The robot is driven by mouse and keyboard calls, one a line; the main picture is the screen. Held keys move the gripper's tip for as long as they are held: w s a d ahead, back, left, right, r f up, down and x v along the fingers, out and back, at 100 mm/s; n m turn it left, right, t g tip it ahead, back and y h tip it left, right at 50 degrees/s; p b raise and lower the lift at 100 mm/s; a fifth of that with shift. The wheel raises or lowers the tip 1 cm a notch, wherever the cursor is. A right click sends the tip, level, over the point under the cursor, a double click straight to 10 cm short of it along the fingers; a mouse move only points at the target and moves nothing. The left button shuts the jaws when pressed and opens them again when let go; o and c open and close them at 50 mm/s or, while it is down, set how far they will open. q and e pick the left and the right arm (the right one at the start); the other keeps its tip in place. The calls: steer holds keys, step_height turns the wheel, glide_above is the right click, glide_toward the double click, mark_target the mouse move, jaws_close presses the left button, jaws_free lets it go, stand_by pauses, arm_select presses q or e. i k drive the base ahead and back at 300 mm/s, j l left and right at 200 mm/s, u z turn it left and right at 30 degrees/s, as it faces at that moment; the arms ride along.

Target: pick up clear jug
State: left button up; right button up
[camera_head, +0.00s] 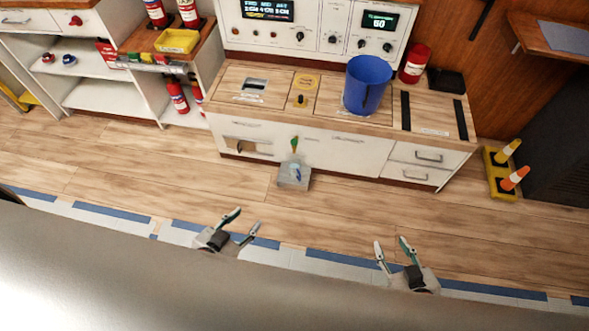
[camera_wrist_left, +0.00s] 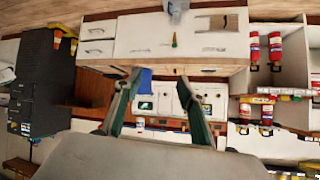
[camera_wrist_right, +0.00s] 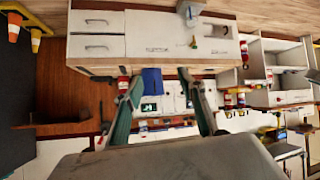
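What looks like the clear jug (camera_head: 296,171) is small and see-through, on a low grey block on the floor before the white cabinet. It also shows at the top edge of the left wrist view (camera_wrist_left: 177,9) and the right wrist view (camera_wrist_right: 190,12), partly cut off. My left gripper (camera_head: 245,221) is open and empty, nearer to me and left of the jug. My right gripper (camera_head: 391,243) is open and empty, nearer to me and right of the jug. Both are well apart from it.
Orange-and-white cones (camera_head: 514,178) stand at the right. Shelves with red extinguishers (camera_head: 177,95) are at the left. The wooden floor (camera_head: 130,165) in front is largely clear.

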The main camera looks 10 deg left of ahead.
mark_target(293, 164)
steer(key=i+l+u, duration=0.2)
steer(key=i+l, duration=0.2)
steer(key=l, duration=0.25)
steer(key=i+l+u, duration=0.1)
steer(key=l, duration=0.25)
steer(key=i+l+u, duration=0.25)
steer(key=i+l, duration=0.15)
steer(key=l, duration=0.35)
steer(key=i+l+u, duration=0.1)
steer(key=l, duration=0.25)
steer(key=i+l+u, duration=0.1)
steer(key=l, duration=0.3)
